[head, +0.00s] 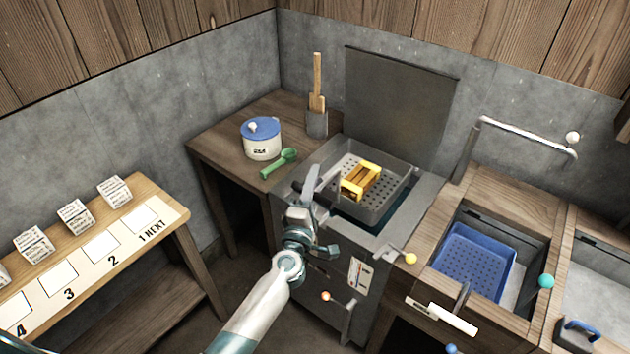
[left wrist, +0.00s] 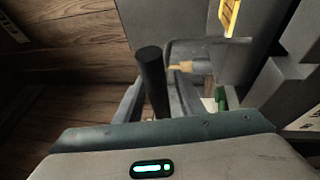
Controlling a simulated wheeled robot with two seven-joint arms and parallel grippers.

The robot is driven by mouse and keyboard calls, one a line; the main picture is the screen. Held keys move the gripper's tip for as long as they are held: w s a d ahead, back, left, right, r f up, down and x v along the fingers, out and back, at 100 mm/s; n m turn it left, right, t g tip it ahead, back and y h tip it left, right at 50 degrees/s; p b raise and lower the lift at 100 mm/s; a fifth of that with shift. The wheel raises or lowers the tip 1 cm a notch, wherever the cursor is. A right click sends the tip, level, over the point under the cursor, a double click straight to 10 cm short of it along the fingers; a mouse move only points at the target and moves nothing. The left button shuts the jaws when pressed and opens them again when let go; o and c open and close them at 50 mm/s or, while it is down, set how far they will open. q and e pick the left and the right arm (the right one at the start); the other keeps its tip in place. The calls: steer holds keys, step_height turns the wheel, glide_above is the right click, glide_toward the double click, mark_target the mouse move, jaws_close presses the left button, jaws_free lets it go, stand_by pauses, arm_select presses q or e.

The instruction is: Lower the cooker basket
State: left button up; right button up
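The cooker basket (head: 393,196) is a grey perforated tray in the head view, above the dark opening of the cooker (head: 425,205). A yellow mould-like block (head: 361,181) sits in it. My left gripper (head: 312,190) is at the left side of the basket, by its handle area. In the left wrist view, a dark round bar (left wrist: 152,82) stands just in front of the gripper body. My right gripper is not in view.
A blue-lidded pot (head: 262,143) and a green scoop (head: 280,163) stand on the wooden table left of the cooker. A numbered shelf (head: 90,260) with paper-like blocks is at left.

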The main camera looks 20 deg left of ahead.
arm_select(q)
jaws_close()
arm_select(e)
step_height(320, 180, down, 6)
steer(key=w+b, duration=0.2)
steer(key=b, duration=0.4)
arm_select(q)
step_height(320, 180, down, 13)
steer(key=b, duration=0.5)
jaws_free()
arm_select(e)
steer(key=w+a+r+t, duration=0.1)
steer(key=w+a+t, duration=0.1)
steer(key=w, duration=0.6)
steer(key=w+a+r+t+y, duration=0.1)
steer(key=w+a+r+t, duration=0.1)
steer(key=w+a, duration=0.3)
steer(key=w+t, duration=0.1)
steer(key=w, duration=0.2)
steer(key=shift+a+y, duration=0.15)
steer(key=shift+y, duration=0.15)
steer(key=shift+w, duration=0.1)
arm_select(q)
steer(key=shift+s, duration=0.15)
